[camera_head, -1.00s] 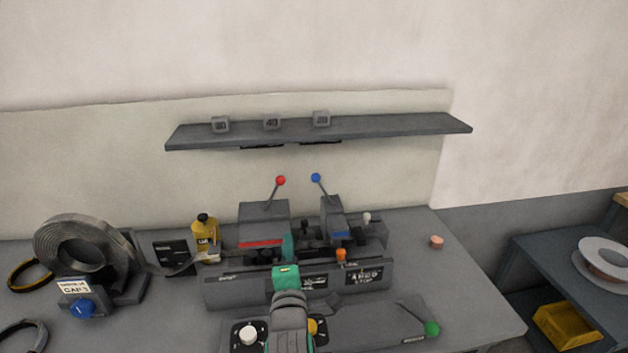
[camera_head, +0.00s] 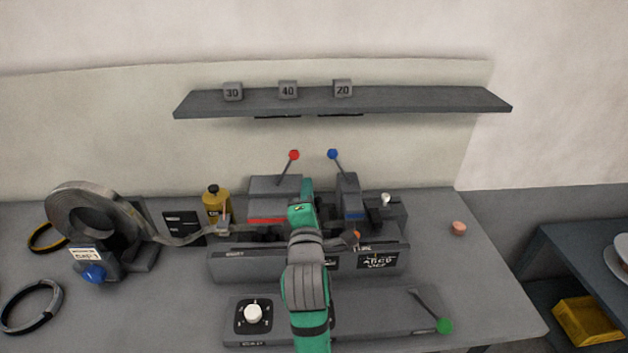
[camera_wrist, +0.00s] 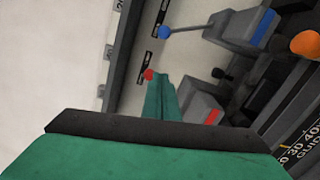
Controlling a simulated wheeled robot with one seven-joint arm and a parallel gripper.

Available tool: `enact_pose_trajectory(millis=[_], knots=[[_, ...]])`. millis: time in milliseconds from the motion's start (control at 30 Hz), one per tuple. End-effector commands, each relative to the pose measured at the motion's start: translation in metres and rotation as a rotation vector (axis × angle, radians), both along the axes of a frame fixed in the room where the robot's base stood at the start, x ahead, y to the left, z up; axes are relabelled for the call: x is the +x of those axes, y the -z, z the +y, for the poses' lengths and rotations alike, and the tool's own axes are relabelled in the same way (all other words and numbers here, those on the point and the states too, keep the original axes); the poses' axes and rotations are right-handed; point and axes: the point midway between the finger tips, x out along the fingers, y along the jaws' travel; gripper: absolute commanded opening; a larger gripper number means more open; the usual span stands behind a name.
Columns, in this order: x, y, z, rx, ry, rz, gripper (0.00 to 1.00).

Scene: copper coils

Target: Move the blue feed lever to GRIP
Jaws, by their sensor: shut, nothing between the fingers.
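The blue feed lever (camera_head: 333,154) is a thin rod with a blue ball, tilted up and left from a grey block with a blue stripe (camera_head: 354,215). In the wrist view its blue ball (camera_wrist: 166,32) is at the top, clear of my gripper. A red-ball lever (camera_head: 294,155) stands left of it on a block with a red stripe. My green gripper (camera_head: 306,186) is shut and empty, in front of and between the two blocks, below the balls. In the wrist view its fingertips (camera_wrist: 159,78) overlap the area near the red ball. I cannot read a GRIP mark.
A shelf (camera_head: 430,104) with numbered blocks hangs above the machine. A coil of strip (camera_head: 62,214) and a yellow bottle (camera_head: 217,203) stand left. A green-knobbed lever (camera_head: 444,325) is at the front right. The right of the bench is mostly clear.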

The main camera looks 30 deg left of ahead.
Motion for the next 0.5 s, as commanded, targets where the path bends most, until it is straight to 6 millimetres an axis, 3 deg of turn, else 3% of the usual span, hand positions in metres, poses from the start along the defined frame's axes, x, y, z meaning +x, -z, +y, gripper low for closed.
enact_pose_trajectory(millis=[500], knots=[[0.083, -0.002, 0.037, 0.0, 0.002, 0.002, 0.0]])
